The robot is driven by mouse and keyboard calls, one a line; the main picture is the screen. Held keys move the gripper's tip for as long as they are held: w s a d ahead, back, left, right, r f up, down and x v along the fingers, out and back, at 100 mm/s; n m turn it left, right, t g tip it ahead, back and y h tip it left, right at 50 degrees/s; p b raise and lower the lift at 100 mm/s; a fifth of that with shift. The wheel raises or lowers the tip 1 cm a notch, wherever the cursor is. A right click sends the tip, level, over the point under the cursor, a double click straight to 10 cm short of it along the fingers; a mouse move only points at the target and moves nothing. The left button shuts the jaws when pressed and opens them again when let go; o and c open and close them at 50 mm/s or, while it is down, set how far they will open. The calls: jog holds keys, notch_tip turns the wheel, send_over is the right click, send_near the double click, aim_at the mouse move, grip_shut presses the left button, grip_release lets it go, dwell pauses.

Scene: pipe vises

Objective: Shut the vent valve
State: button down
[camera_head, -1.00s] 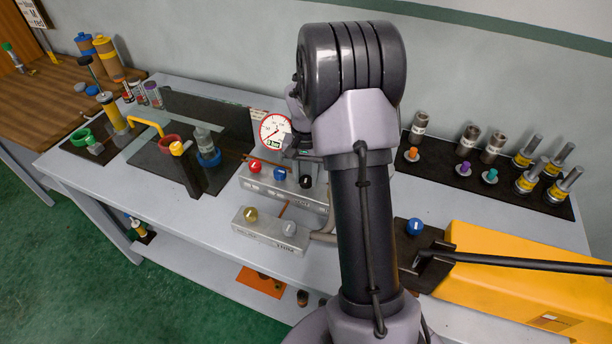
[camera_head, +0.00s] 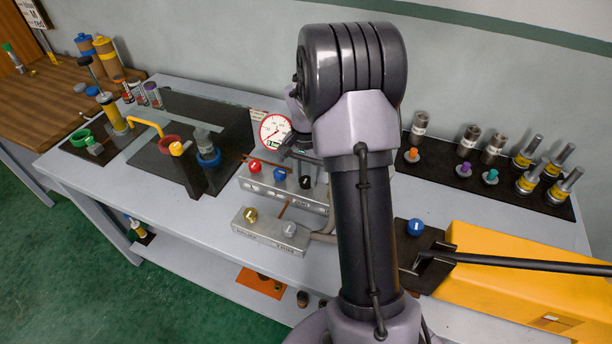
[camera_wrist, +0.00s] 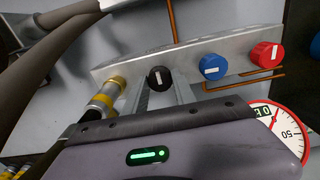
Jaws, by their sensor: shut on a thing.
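A black knob (camera_wrist: 160,78) with a white mark sits on a grey metal valve block (camera_wrist: 215,57) in the wrist view. My gripper (camera_wrist: 164,92) is shut on this knob, one finger on each side. A blue knob (camera_wrist: 212,67) and a red knob (camera_wrist: 266,54) stand beside it on the same block, clear of the fingers. The head view shows the black knob (camera_head: 306,182) at the right end of the rear block. My arm covers part of that area. I cannot read the block labels well enough to tell which knob is the vent valve.
A round red-rimmed gauge (camera_head: 274,129) stands behind the block, close to my wrist. A front block (camera_head: 272,237) carries a yellow and a grey knob. A yellow housing (camera_head: 530,285) with a black bar is at the right. Fittings stand on a dark mat (camera_head: 445,168) behind.

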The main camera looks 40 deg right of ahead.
aim_at(306, 179)
jog(key=c, duration=1)
grip_release()
notch_tip(306, 179, up, 18)
jog(key=p, duration=0.5)
jog(key=shift+f+p, duration=0.25)
jog(key=shift+p, duration=0.15)
